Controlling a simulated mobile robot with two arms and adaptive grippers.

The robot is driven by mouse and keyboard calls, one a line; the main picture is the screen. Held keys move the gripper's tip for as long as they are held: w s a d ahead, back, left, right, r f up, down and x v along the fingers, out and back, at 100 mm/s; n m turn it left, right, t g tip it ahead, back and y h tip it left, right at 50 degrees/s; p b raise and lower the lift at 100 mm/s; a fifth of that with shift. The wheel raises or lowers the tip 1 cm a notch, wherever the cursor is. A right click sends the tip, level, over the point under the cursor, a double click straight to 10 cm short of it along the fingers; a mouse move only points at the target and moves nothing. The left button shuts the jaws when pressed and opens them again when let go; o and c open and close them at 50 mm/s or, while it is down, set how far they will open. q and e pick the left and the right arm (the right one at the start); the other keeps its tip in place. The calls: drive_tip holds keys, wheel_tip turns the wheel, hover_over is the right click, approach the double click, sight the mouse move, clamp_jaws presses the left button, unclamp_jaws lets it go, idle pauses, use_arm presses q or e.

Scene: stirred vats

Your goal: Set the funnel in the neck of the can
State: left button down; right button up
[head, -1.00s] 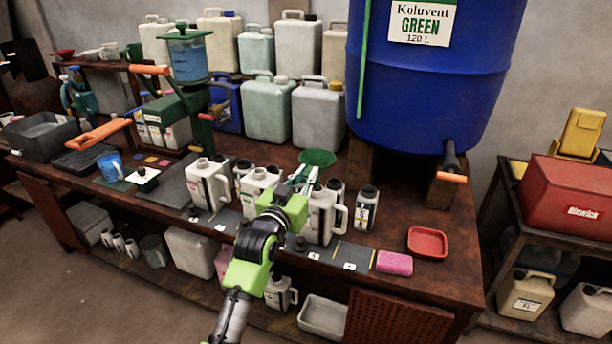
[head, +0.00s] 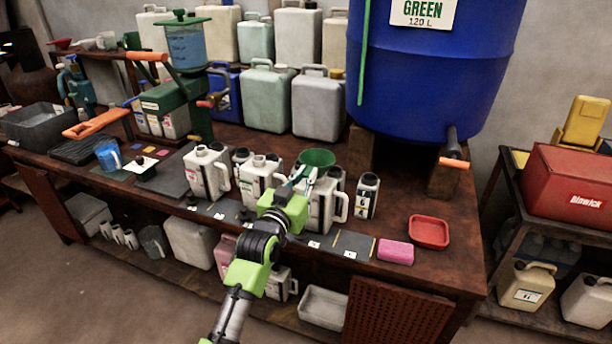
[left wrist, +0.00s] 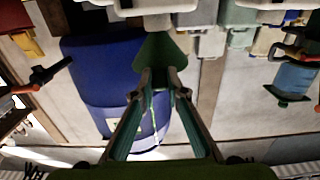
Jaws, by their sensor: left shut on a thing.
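The green funnel (head: 318,158) is held upright, wide mouth up, by my left gripper (head: 300,180). The gripper is shut on it from the left side. In the left wrist view the funnel (left wrist: 163,52) shows at the fingertips (left wrist: 160,80). A white can (head: 325,205) with a handle stands at the front of the bench just below and behind the gripper. Its neck is hidden, so I cannot tell whether the funnel's spout is in it. Two similar white cans, one in the middle (head: 258,178) and one at the left (head: 204,172), stand in the same row.
Small dark-capped bottles stand close around the cans, one at the right (head: 367,196). A red tray (head: 429,232) and a pink sponge (head: 396,252) lie at the front right. The blue drum (head: 432,90) with its tap stands behind. A green press (head: 175,95) stands left.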

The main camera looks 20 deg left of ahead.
use_arm(q)
drive_tip(key=shift+p, duration=0.3)
drive_tip(key=shift+f, duration=0.35)
idle(0.5)
drive_tip(key=c, duration=1.9)
unclamp_jaws()
